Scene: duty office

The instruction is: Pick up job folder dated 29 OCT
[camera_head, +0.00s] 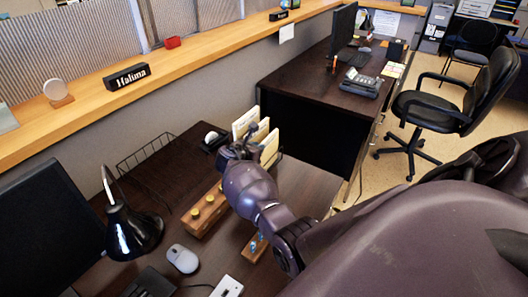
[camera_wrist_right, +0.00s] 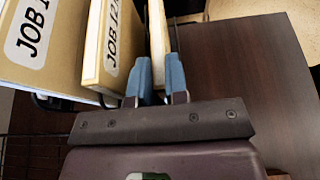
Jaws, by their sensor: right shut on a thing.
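Several cream job folders (camera_head: 245,122) stand upright in a rack on the dark desk in the head view. In the right wrist view two folders at the left show labels starting "JOB": one at the far left (camera_wrist_right: 38,45) and one beside it (camera_wrist_right: 107,45). My right gripper (camera_wrist_right: 158,75) has its blue fingers on either side of a third, edge-on folder (camera_wrist_right: 158,32) and is shut on it. In the head view my right gripper (camera_head: 246,145) is at the rack, partly covering the folders. No date is readable on any folder. My left gripper is not in view.
A wooden block with yellow knobs (camera_head: 203,210), a black lamp (camera_head: 133,230), a mouse (camera_head: 182,259) and a wire tray (camera_head: 145,165) are near my right arm. A partition ledge (camera_head: 90,98) runs behind. Bare desk (camera_wrist_right: 235,75) lies right of the held folder.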

